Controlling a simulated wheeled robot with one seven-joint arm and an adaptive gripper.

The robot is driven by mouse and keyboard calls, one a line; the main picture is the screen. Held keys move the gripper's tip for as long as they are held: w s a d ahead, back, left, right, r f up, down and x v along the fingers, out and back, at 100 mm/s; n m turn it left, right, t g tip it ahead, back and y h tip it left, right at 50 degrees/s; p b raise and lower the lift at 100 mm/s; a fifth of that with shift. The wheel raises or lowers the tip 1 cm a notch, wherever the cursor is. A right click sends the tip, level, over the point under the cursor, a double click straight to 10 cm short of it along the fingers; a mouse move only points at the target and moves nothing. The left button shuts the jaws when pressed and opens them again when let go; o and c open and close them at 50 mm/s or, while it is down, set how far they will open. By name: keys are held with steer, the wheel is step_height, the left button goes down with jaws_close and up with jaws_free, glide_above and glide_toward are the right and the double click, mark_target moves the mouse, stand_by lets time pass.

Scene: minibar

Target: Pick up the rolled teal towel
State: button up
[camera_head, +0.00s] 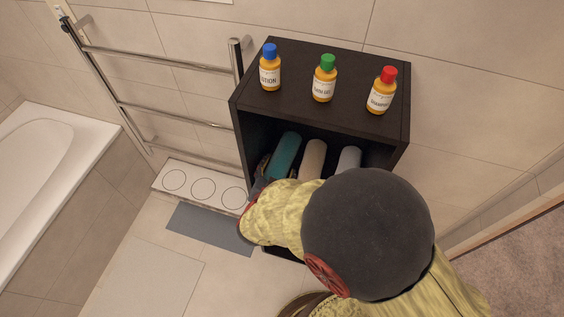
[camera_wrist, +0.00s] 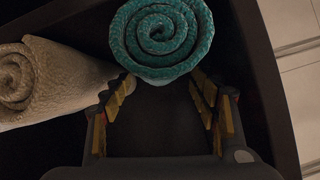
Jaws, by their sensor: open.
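The rolled teal towel (camera_head: 285,156) lies inside the dark open cabinet (camera_head: 333,57), at the left of a row of rolled towels. In the wrist view, the teal towel (camera_wrist: 161,38) shows its spiral end at the top centre. My gripper (camera_wrist: 162,82) is open, with one finger at the lower left and one at the lower right of the towel's end. The fingertips are close to its lower edges; I cannot tell whether they touch it. In the head view my arm hides most of the gripper and the lower cabinet.
A beige rolled towel (camera_head: 313,158) lies right beside the teal one, with a grey one (camera_head: 348,159) further right. Blue-capped (camera_head: 270,68), green-capped (camera_head: 324,79) and red-capped (camera_head: 382,91) bottles stand on the cabinet top. A metal towel rail (camera_head: 160,60) is at the left. The cabinet's side wall (camera_wrist: 262,80) is close by.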

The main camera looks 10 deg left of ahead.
mark_target(283, 160)
steer(key=b+x, duration=0.2)
steer(key=x, duration=0.3)
steer(key=shift+w+d+r+b, duration=0.1)
steer(key=shift+w+r+b, duration=0.1)
steer(key=shift+b, duration=0.15)
steer(key=c, duration=0.3)
steer(key=c, duration=0.7)
